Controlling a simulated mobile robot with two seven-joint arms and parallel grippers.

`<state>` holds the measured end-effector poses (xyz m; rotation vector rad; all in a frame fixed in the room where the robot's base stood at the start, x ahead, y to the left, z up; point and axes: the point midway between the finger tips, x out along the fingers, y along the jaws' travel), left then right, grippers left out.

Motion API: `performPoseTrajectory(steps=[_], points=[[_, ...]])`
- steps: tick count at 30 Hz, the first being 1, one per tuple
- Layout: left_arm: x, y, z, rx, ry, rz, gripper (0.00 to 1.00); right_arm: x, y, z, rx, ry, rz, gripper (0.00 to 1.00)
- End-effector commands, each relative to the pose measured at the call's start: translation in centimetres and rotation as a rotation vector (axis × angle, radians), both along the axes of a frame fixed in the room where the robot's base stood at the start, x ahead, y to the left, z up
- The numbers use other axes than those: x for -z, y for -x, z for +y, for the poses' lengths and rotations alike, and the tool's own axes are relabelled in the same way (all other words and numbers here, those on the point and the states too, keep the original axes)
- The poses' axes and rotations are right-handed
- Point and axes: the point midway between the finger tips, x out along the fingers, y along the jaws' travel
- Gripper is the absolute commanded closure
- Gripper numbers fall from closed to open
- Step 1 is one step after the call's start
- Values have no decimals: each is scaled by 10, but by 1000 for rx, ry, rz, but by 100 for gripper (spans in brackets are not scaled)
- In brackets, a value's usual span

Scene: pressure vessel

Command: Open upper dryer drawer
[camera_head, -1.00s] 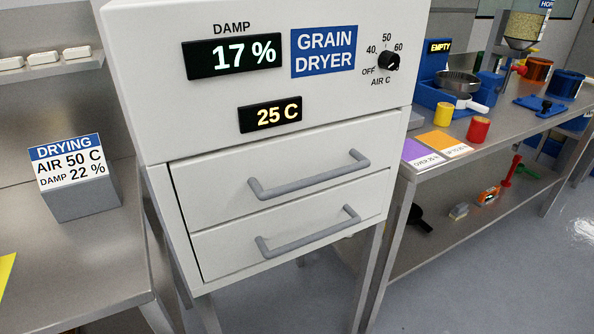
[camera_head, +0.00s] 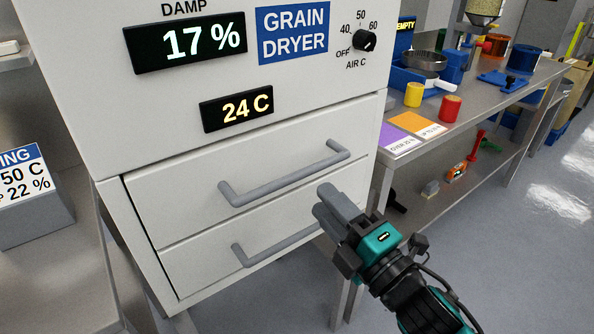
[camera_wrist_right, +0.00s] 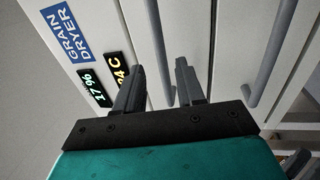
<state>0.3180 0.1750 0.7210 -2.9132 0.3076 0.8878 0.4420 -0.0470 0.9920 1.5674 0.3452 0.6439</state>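The white grain dryer has two closed drawers. The upper drawer (camera_head: 200,175) has a grey bar handle (camera_head: 285,175), and the lower drawer (camera_head: 215,250) has a similar handle (camera_head: 275,245) beneath. My right gripper (camera_head: 322,202) is in front of the drawers, near the right end of the handles, and hides part of the lower one. In the right wrist view my right gripper (camera_wrist_right: 160,66) is open and empty, with the upper handle (camera_wrist_right: 158,40) appearing in line with the gap between its fingers. Contact is not visible. The lower handle (camera_wrist_right: 272,50) is to the right there. My left gripper is out of view.
Dryer displays (camera_head: 190,42) read 17 % and 24 C, beside a dial (camera_head: 364,40). A steel bench (camera_head: 500,100) with coloured cups and cards stands to the right. A sign block (camera_head: 30,215) stands on the left bench. Floor in front of the right bench is clear.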

Motion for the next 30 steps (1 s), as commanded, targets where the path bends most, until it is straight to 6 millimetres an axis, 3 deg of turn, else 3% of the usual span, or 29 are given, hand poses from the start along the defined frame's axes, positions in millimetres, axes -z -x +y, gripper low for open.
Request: performPoseTrajectory(steps=[6, 12, 25, 30], points=[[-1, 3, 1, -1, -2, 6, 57, -9, -34, 24, 1, -3, 0, 62], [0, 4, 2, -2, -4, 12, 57, -14, -55, 40, -1, -4, 1, 62], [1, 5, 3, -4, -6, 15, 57, -15, -64, 47, -1, -2, 4, 62], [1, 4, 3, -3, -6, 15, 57, -15, -64, 46, -1, -3, 3, 76]])
